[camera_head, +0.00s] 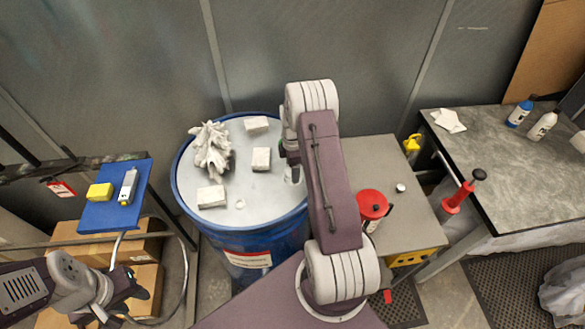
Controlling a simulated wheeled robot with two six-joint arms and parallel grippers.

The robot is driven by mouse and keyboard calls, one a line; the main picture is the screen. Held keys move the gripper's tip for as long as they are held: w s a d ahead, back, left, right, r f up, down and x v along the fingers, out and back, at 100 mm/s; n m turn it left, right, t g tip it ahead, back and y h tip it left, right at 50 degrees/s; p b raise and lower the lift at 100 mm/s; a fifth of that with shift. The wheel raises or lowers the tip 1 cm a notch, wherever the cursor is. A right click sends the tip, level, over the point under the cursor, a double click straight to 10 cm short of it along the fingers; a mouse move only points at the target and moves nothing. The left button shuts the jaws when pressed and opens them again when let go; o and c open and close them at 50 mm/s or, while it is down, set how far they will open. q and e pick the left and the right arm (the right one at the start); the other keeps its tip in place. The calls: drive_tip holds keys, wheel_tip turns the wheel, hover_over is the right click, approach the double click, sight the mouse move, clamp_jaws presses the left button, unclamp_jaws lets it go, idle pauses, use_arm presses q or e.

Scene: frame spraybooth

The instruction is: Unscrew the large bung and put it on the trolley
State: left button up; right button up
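A blue drum (182,199) with a pale top stands in the middle. A small round plug (240,204) sits near the front of its top. I cannot make out the large bung on the drum; my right arm hides part of the top. The grey trolley (372,155) stands right of the drum, with a small white round piece (400,187) on it. My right gripper (293,174) points down over the drum's right side, partly hidden by my forearm; its grip is unclear. My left gripper (112,300) is at lower left, away from the drum; its opening is unclear.
Pale blocks (261,159) and a crumpled cloth (212,150) lie on the drum. A red can (371,206) stands on the trolley. A blue board (107,212) carries a yellow sponge (100,193). Cardboard boxes (140,250) sit below. A bench (490,155) stands right.

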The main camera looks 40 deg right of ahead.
drive_tip(key=m, duration=0.5)
drive_tip(key=shift+m, duration=0.4)
drive_tip(key=m, duration=0.5)
drive_tip(key=shift+m, duration=0.4)
drive_tip(key=m, duration=0.6)
drive_tip(key=shift+m, duration=0.3)
drive_tip(key=m, duration=0.5)
drive_tip(key=shift+m, duration=0.4)
drive_tip(key=c, duration=0.9)
drive_tip(key=n, duration=0.4)
drive_tip(key=shift+n, duration=0.3)
drive_tip(key=shift+c, duration=0.3)
drive_tip(key=n, duration=0.4)
drive_tip(key=shift+n, duration=0.3)
